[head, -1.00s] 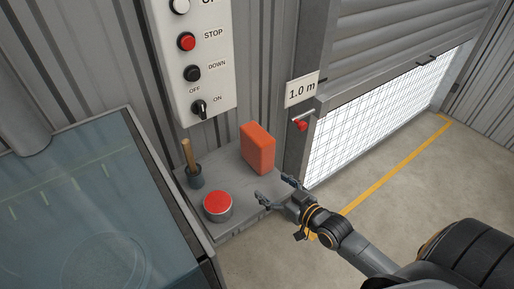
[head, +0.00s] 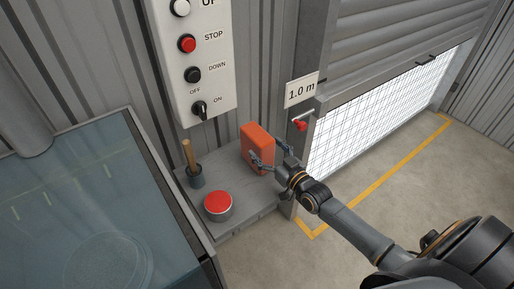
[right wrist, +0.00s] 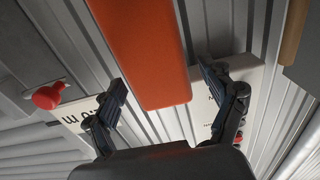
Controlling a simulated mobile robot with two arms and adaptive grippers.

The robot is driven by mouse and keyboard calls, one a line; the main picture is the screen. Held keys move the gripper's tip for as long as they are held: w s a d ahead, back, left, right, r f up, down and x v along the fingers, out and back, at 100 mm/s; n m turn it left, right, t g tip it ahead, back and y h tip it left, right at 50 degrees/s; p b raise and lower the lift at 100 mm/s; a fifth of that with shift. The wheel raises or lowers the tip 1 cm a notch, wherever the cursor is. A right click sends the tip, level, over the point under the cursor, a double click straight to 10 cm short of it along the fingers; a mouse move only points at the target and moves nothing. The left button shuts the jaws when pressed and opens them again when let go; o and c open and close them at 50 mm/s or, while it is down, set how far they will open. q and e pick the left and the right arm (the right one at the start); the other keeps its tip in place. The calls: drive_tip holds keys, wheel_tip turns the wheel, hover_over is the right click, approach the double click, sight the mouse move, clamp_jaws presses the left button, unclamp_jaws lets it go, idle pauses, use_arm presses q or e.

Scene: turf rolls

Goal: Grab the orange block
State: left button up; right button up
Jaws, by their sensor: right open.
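The orange block (head: 256,143) stands upright on a small grey shelf (head: 234,216) by the corrugated wall. My right gripper (head: 269,158) is at the block, with one finger in front of its near face and the other by its right side. In the right wrist view the orange block (right wrist: 143,45) reaches down between the spread fingers of the right gripper (right wrist: 165,95), with gaps on both sides. The gripper is open and holds nothing. My left gripper is not in view.
A red-topped round button (head: 218,205) and a dark cup with a wooden handle (head: 192,165) stand left of the block. A control panel (head: 193,60) hangs on the wall above. A red knob (head: 300,125) sits at the door frame to the right.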

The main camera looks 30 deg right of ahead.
sight(257, 139)
drive_tip(key=shift+w+r, duration=0.15)
drive_tip(key=shift+w, duration=0.25)
drive_tip(key=w, duration=0.3)
drive_tip(key=w+p, duration=0.1)
drive_tip(key=shift+w+a, duration=0.2)
drive_tip(key=shift+a, duration=0.15)
drive_tip(key=c, duration=1.3)
